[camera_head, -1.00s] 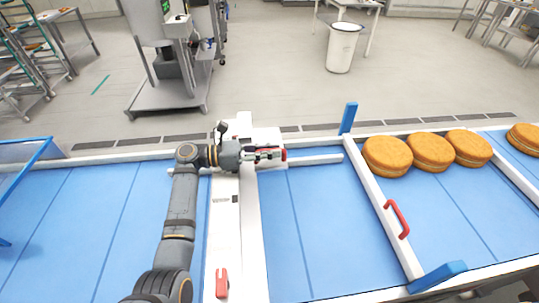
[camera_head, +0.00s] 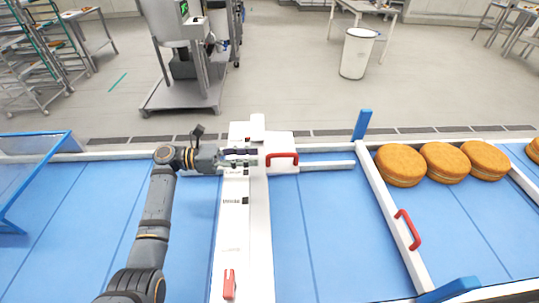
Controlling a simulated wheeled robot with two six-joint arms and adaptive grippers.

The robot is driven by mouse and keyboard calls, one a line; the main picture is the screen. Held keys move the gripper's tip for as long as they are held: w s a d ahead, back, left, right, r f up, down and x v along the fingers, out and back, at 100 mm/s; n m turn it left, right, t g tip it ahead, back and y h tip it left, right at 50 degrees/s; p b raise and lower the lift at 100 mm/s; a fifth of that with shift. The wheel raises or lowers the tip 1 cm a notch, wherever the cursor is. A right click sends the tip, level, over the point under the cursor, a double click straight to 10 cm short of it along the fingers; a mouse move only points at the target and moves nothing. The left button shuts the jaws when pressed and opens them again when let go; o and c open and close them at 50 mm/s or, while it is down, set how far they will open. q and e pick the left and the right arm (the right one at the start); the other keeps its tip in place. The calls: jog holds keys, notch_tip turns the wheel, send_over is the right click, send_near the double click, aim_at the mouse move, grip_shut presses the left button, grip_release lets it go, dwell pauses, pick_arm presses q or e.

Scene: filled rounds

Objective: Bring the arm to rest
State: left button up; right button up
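My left gripper (camera_head: 257,157) is over the white crossbar (camera_head: 238,240) that spans the blue conveyor. Its two dark fingers point right and are parted, with nothing seen between them. Just right of the fingertips, a small gap away, is a red handle (camera_head: 282,155) on a white block. My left arm reaches in from the lower left over the belt. My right gripper is not in view.
Several round golden cakes (camera_head: 444,163) stand on the belt (camera_head: 308,220) at the right, behind a white gate bar (camera_head: 395,225) with a red handle (camera_head: 408,230). A blue-framed clear panel (camera_head: 35,165) is at the left. The belt between crossbar and gate is clear.

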pick_arm(q)
jog(key=shift+a, duration=1.3)
